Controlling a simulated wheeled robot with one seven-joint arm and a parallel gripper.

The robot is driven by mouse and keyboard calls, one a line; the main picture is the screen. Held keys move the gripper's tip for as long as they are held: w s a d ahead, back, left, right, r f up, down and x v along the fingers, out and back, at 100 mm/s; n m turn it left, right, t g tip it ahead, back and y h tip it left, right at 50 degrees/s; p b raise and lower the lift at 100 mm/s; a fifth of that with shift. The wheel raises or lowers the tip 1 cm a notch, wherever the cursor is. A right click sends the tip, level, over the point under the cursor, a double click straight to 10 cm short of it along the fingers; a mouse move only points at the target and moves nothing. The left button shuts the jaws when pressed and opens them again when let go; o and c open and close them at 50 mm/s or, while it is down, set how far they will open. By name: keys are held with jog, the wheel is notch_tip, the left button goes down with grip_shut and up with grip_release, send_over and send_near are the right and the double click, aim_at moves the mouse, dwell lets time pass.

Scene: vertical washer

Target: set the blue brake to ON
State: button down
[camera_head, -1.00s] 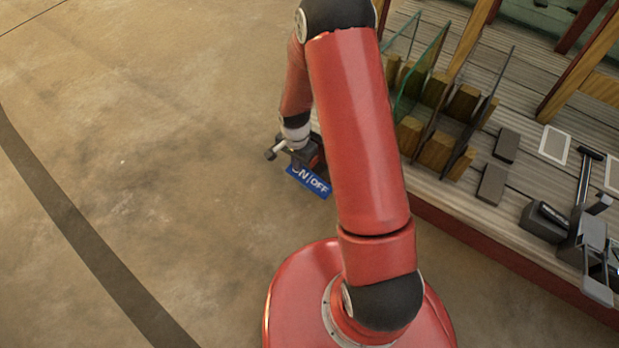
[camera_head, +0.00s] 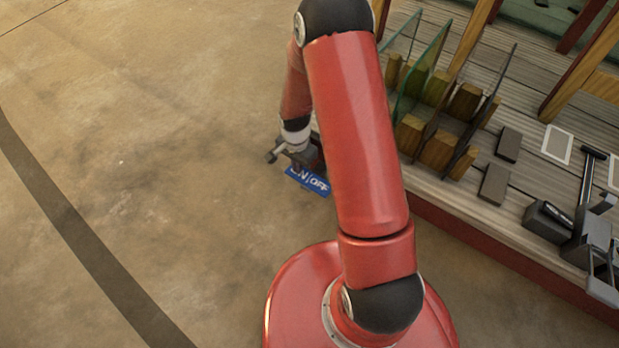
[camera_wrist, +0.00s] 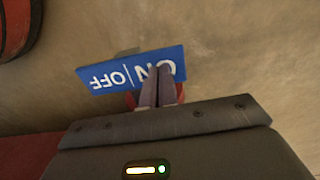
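The blue brake plate (camera_head: 318,186) with white ON and OFF lettering is low over the floor, beside my arm in the head view. In the wrist view the blue plate (camera_wrist: 112,76) appears upside down, with OFF at left and ON at right. My gripper (camera_wrist: 160,72) has its two fingers close together, with nothing visible between them. The fingertips overlap the ON lettering in the picture; I cannot tell whether they touch it. Small red parts show on either side of the fingers.
A wooden workbench (camera_head: 440,200) with a red edge runs along the right. It carries glass panes in wooden blocks (camera_head: 440,148), dark blocks (camera_head: 495,184) and a black clamp-like tool (camera_head: 590,235). The concrete floor (camera_head: 150,180) at left is clear.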

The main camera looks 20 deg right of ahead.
jog(key=shift+f, duration=0.2)
jog(key=shift+r, duration=0.15)
jog(key=shift+r+p, duration=2.2)
jog(key=shift+r, duration=1.2)
